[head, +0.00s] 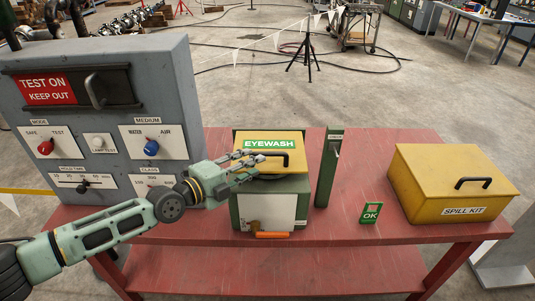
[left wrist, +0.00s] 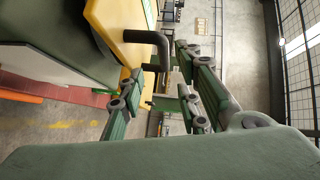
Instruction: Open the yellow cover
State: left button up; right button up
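The yellow cover (head: 268,168) lies flat on top of a green box with a green EYEWASH label (head: 270,143). A black bar handle (head: 286,158) stands on the cover's right part. My left gripper (head: 266,157) is just above the cover, its fingers pointing right toward the handle. In the left wrist view, the fingers (left wrist: 158,82) are apart, with the black handle (left wrist: 160,42) near their tips. I cannot tell whether they touch it. The cover's edge (left wrist: 120,45) also shows there. My right gripper is not in view.
A yellow SPILL KIT box (head: 445,185) with its own black handle stands at the right of the red table (head: 330,235). A grey control panel (head: 105,110) is left.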

aim_at(268, 154)
pick_arm(q)
jog(key=b+x, duration=0.1)
jog(key=x, duration=0.2)
jog(key=b+x, duration=0.1)
jog(key=x, duration=0.2)
jog(key=shift+w+b, duration=0.35)
jog(key=shift+w, duration=0.1)
jog(key=shift+w+d, duration=0.4)
jog(key=shift+d, duration=0.05)
jog(key=shift+r, duration=0.1)
grip_shut()
